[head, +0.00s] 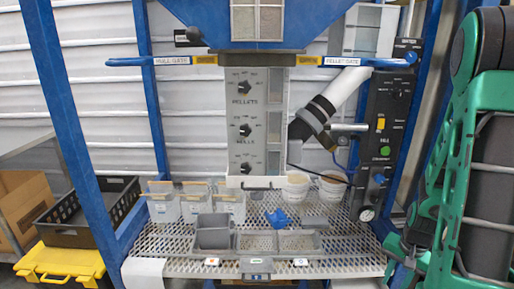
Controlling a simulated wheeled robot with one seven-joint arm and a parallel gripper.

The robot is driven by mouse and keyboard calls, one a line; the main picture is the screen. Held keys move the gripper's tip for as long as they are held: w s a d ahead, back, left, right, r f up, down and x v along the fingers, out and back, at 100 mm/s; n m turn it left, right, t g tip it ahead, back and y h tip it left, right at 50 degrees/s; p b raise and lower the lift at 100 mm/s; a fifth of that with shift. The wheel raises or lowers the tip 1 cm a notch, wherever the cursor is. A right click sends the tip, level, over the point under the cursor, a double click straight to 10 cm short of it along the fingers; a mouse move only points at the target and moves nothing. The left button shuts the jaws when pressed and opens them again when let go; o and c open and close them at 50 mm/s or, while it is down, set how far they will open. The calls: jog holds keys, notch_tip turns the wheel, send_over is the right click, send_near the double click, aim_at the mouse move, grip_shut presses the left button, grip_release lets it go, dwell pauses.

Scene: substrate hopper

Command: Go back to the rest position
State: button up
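My green and dark grey arm stands folded along the right edge of the head view. Dark and green parts low beside it, next to the frame's right leg, may be my gripper, but its fingers cannot be made out. I see nothing held there. The arm appears apart from the hopper and its shelf.
The blue-framed hopper has a panel (244,122) with knobs and a perforated shelf (345,243). On the shelf are clear bins (163,208), grey trays (213,238), a blue scoop (277,218) and white buckets (333,190). A black crate (75,231) and yellow lid (62,264) are left.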

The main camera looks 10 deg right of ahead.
jog(key=s+a+r+n, duration=0.3)
jog(key=s+a+r, duration=0.2)
jog(key=r, duration=0.5)
jog(key=s+a+r+n, duration=0.2)
jog(key=s+a+r, duration=0.3)
jog(key=r, duration=0.5)
jog(key=shift+s+a+r+n+g, duration=0.15)
jog(key=shift+s+a+n+g, duration=0.25)
jog(key=shift+s, duration=0.1)
